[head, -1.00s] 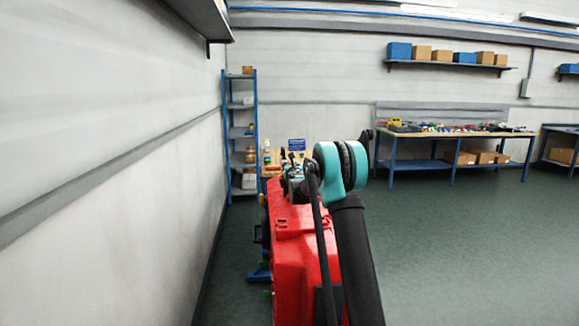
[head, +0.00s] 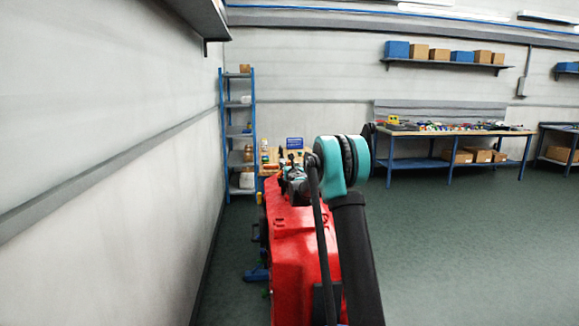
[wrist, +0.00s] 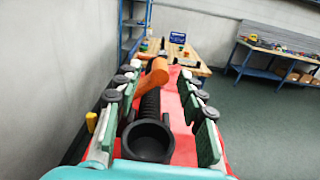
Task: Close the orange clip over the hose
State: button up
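The orange clip (wrist: 153,76) shows in the wrist view, standing up at an angle beside the black ribbed hose (wrist: 150,104), not lying across it. A wide black round opening (wrist: 148,138) is at the near end of the hose. Both are on the red machine (wrist: 176,108). My gripper (wrist: 157,73) is open, with one finger left and one right of the clip and hose in the picture. I cannot tell whether either finger touches the clip. In the head view my gripper (head: 292,178) is small above the red machine (head: 290,235), and my arm hides the clip and hose.
A grey wall (head: 110,170) runs close along the left. Behind the machine are a blue shelf rack (head: 238,135) and a small wooden table (wrist: 190,58) with items. A long workbench (head: 450,133) stands at the back right. The floor (head: 460,250) on the right is clear.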

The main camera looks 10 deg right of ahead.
jog(key=s, duration=0.9)
jog(key=shift+s, duration=0.3)
jog(key=shift+c, duration=0.2)
